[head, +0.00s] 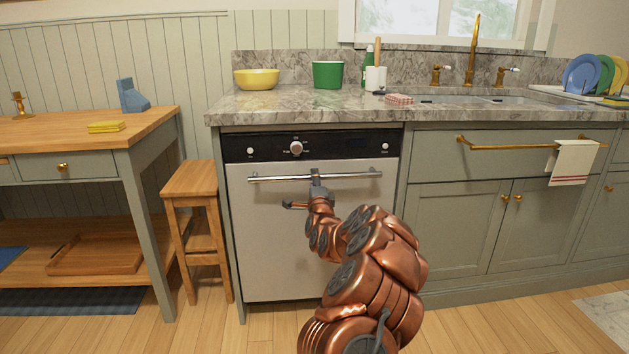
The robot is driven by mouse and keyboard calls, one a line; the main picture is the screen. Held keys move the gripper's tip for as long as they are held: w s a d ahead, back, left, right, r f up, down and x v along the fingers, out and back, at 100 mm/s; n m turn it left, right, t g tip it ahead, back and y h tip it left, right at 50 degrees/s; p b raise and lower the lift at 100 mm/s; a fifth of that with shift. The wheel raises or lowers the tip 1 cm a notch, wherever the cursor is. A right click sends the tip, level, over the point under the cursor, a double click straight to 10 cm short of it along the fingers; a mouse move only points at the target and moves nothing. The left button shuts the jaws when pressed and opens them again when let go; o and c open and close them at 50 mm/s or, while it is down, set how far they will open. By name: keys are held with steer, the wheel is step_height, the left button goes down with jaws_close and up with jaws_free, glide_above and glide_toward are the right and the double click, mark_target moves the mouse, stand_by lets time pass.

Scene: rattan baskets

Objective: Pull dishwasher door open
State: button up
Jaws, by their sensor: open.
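The dishwasher (268,240) stands under the counter in the head view, with a pale steel door and a black control panel (340,147) above it. The door looks shut and upright. A horizontal bar handle (275,179) crosses the top of the door. My gripper (316,178) is open at the middle of this handle. Its fingers overlap the bar in the picture, and I cannot tell whether they touch it. My copper-coloured arm hides the lower right part of the door.
A wooden stool (190,178) stands close to the dishwasher's left side, beside a wood-topped table (70,129). Cabinets (455,225) with a towel (574,160) on a brass rail are to the right. The wood floor (262,330) in front looks clear apart from my arm.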

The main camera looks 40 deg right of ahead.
steer(key=shift+x, duration=1)
jaws_close()
